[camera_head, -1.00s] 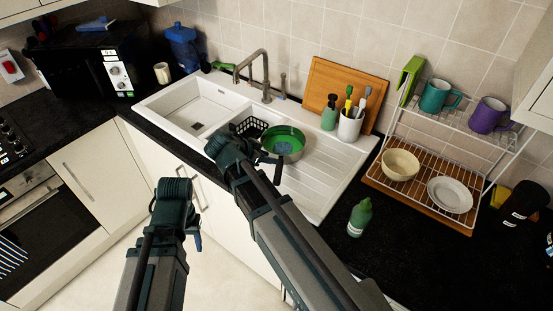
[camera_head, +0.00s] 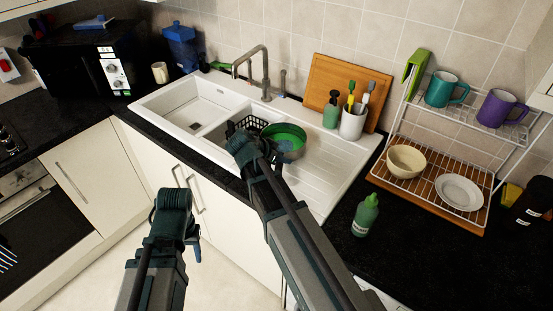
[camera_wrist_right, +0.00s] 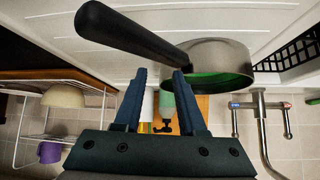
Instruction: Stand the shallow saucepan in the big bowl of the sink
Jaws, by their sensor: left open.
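The shallow saucepan (camera_head: 288,139), silver outside and green inside, stands on the white drainer beside the black basket. In the right wrist view its pan body (camera_wrist_right: 222,62) and black handle (camera_wrist_right: 135,36) show close up. My right gripper (camera_wrist_right: 160,72) is open and empty, with the handle crossing just beyond its fingertips. In the head view my right arm hides the handle and the right fingers. The sink's big bowl (camera_head: 194,110) is at the left and looks empty. My left gripper (camera_head: 195,247) is open, low in front of the cupboards, mostly hidden behind its own wrist.
A black basket (camera_head: 240,128) sits in the sink's smaller bowl. The tap (camera_head: 264,70) rises behind. A utensil pot (camera_head: 352,122) and soap bottle (camera_head: 331,112) stand behind the drainer. A green bottle (camera_head: 366,215) and dish rack (camera_head: 430,179) are at the right.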

